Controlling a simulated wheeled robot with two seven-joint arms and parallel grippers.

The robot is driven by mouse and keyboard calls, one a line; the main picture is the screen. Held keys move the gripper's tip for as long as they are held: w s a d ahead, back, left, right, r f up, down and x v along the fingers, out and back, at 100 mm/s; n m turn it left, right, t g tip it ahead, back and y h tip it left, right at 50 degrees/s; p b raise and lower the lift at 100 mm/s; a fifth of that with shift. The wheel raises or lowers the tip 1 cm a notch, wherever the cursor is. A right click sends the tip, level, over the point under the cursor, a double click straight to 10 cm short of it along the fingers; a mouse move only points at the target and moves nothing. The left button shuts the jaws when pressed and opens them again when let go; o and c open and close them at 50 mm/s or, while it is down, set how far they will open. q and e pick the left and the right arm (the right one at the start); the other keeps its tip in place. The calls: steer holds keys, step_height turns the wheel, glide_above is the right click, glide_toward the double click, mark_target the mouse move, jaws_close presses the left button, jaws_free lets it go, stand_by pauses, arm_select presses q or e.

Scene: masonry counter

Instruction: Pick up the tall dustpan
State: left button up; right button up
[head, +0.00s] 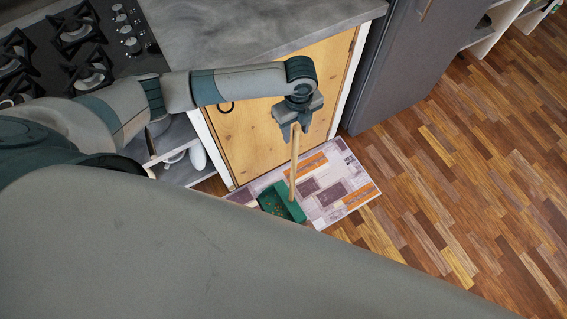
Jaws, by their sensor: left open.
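The tall dustpan has a green pan (281,203) and a long light wooden handle (294,170) that stands upright from it. It rests on a patterned rug in front of the wooden cabinet door. My left gripper (294,131) points down over the top of the handle. Its jaws are open, and the handle's upper end is at or between the fingers. I cannot tell whether the fingers touch it. My right gripper is not in view.
The rug (345,187) lies on a wood plank floor (450,190). A wooden cabinet door (250,140) and grey counter (240,30) are behind the arm. A gas hob (80,40) is at upper left, a dark grey appliance (405,70) at upper right. The floor at right is clear.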

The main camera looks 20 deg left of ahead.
mark_target(296, 140)
arm_select(q)
steer(key=shift+s+d+f+p, duration=0.1)
steer(key=shift+f+p, duration=0.3)
steer(key=shift+f, duration=0.1)
step_height(296, 140, down, 3)
steer(key=shift+s+d+f+p, duration=0.1)
steer(key=shift+p, duration=0.4)
steer(key=shift+f, duration=0.5)
jaws_close()
steer(key=shift+r, duration=0.1)
stand_by(0.5)
